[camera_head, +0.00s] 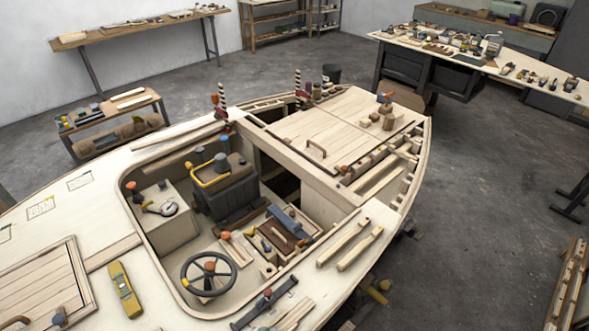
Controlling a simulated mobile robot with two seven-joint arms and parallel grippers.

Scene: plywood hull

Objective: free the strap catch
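I cannot tell for sure which part is the strap catch. A dark flat bar with a small red-topped fitting (265,301) lies on the near right deck of the plywood hull (330,290). A blue-grey bar (290,222) lies across the parts in the cockpit, right of the dark motor-like block (228,188). A yellow loop (207,180) is on that block. No strap can be made out clearly at this size. Neither of my grippers is in view.
A steering wheel (208,277) and a light box with a dial (163,215) are in the cockpit. A yellow level-like tool (125,290) lies on the left deck. Benches with tools stand behind, including a long table (465,62). The floor at right is mostly clear.

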